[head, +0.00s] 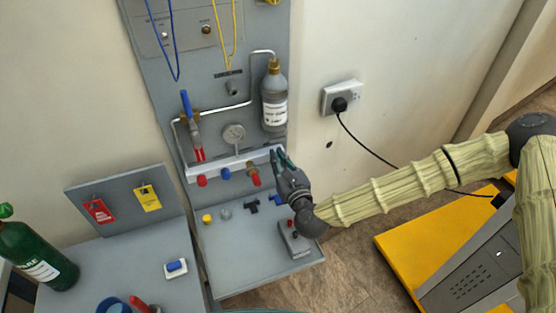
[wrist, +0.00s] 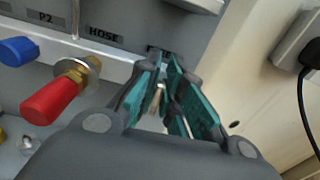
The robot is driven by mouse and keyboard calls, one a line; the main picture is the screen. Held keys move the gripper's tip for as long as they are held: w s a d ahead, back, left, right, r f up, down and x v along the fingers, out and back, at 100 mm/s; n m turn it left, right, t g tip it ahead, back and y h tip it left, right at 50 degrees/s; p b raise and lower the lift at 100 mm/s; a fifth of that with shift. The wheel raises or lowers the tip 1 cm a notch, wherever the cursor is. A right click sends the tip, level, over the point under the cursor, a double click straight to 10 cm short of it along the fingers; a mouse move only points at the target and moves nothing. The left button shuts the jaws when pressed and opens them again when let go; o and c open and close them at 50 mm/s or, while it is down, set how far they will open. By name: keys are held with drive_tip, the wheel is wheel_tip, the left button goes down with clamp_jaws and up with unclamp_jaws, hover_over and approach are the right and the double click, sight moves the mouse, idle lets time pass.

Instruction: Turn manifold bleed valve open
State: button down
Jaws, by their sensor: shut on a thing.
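The white manifold bar (head: 232,164) runs across the lower part of the grey panel, with red, blue and red-and-brass fittings along it. My gripper (head: 280,158) is at the bar's right end. In the wrist view, my gripper (wrist: 163,64) has its teal-padded fingers close around a small brass-coloured part (wrist: 157,98), apparently the bleed valve. Most of that part is hidden by the fingers, so its angle cannot be told. The label above it is partly covered. The red-handled hose fitting (wrist: 62,92) with a brass nut is just left of the fingers, apart from them.
A pressure gauge (head: 234,133) and a grey bottle (head: 274,100) are above the bar. The shelf (head: 240,262) below holds small fittings and a grey box (head: 295,241). A wall socket (head: 342,97) with a black cable is to the right.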

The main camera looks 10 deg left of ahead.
drive_tip(key=shift+f, duration=0.1)
drive_tip(key=n+b, duration=0.3)
drive_tip(key=n, duration=0.1)
drive_tip(key=a+n+b, duration=0.1)
drive_tip(key=n+b, duration=0.2)
drive_tip(key=n, duration=0.1)
drive_tip(key=s+f+n+b, duration=0.1)
drive_tip(key=n+b, duration=0.2)
drive_tip(key=n, duration=0.2)
drive_tip(key=shift+a+f, duration=0.1)
drive_tip(key=shift+a, duration=0.15)
drive_tip(key=n+b, duration=0.1)
drive_tip(key=n, duration=0.3)
drive_tip(key=shift+f+n+b, duration=0.35)
drive_tip(key=shift+n+b, duration=0.05)
drive_tip(key=shift+w+d+f+n+b, duration=0.25)
drive_tip(key=shift+n+b, duration=0.75)
drive_tip(key=shift+n, duration=1.95)
drive_tip(key=shift+w+d+f+n+b, duration=0.1)
drive_tip(key=shift+d+f+n+b, duration=0.6)
drive_tip(key=shift+n, duration=2.3)
drive_tip(key=shift+w+a+f+n+b, duration=0.15)
drive_tip(key=shift+n+b, duration=1.15)
drive_tip(key=shift+n, duration=1.65)
drive_tip(key=shift+r, duration=0.1)
